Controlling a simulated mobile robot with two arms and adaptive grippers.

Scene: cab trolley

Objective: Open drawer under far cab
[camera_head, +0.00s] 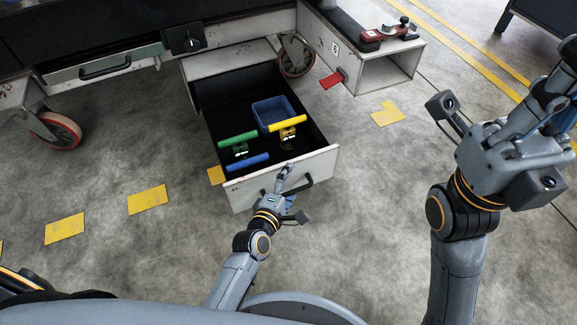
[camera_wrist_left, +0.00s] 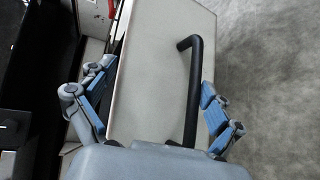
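The drawer (camera_head: 328,163) under the trolley (camera_head: 228,60) stands pulled out, its black inside showing. Its pale front also fills the middle of the left wrist view (camera_wrist_left: 150,60). The black bar handle (camera_head: 300,187) is on that front and is clear in the left wrist view (camera_wrist_left: 194,95). My left gripper (camera_head: 284,180) is at the drawer front. In the left wrist view its blue-padded fingers (camera_wrist_left: 150,100) are spread, one by the front's top edge and one beyond the handle; nothing is clamped. My right gripper (camera_head: 558,95) is raised at the right, partly cut off, its fingers unclear.
The drawer holds a blue bin (camera_head: 270,108) and green (camera_head: 238,139), yellow (camera_head: 288,123) and blue (camera_head: 248,162) handled items. Another closed drawer (camera_head: 105,67) is at the left. Caster wheels (camera_head: 296,57) stand beneath the trolley. Floor on both sides is open.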

